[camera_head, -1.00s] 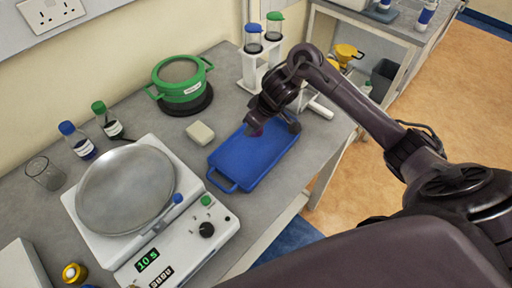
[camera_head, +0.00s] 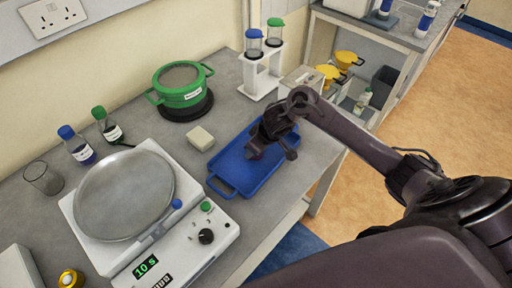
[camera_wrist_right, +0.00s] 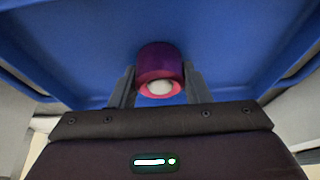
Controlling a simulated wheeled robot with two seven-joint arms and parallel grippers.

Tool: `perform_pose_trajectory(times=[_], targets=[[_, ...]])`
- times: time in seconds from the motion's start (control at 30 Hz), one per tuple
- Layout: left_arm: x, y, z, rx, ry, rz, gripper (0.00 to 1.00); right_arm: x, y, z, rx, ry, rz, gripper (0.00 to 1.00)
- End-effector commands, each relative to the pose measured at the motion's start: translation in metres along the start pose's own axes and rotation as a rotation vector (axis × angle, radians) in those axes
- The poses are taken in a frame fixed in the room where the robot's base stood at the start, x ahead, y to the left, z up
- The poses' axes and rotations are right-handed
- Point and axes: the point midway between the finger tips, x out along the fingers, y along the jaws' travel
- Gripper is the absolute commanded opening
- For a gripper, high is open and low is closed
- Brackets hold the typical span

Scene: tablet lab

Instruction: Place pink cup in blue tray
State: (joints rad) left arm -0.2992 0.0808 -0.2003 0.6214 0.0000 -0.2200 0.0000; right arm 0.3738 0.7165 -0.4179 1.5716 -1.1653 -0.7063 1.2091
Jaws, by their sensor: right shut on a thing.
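The blue tray (camera_head: 236,168) lies on the grey bench, with its handle towards the front left. My right gripper (camera_head: 256,152) is over the tray in the head view. In the right wrist view, my right gripper (camera_wrist_right: 160,88) is shut on the pink cup (camera_wrist_right: 160,62), which shows purple-pink with a pale round inside. The blue tray (camera_wrist_right: 75,45) fills the background behind the cup. The cup is hidden by my gripper in the head view, and I cannot tell whether it touches the tray floor. My left gripper is not in view.
A white scale with a round metal pan (camera_head: 124,195) stands left of the tray. A green pot (camera_head: 181,92), a pale block (camera_head: 200,138) and a white rack (camera_head: 262,77) with two capped tubes stand behind it. Bottles and a glass beaker (camera_head: 43,176) are at the left.

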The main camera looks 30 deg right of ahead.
Motion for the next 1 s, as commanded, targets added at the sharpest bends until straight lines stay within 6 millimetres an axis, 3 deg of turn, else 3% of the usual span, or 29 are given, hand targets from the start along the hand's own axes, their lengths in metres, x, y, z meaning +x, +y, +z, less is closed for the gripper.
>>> perform_pose_trajectory(times=[0.03, 0.07, 0.2, 0.6, 0.77, 1.0], targets=[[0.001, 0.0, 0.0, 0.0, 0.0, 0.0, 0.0, 0.002, 0.0, 0.001, 0.0, -0.001, -0.001, 0.18], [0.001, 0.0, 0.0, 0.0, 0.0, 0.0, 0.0, 0.002, 0.0, 0.001, 0.0, -0.001, -0.001, 0.45], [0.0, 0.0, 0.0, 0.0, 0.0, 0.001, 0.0, 0.002, 0.0, 0.001, 0.0, -0.001, -0.001, 0.63], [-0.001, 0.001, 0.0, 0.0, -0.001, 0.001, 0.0, -0.007, 0.0, -0.001, 0.0, 0.002, 0.001, 0.64], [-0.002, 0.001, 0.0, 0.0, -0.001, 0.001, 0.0, -0.034, 0.001, -0.002, -0.004, 0.003, 0.003, 0.64], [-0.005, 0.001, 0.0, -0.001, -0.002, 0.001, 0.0, -0.088, 0.001, -0.002, -0.003, 0.002, 0.004, 0.64]])
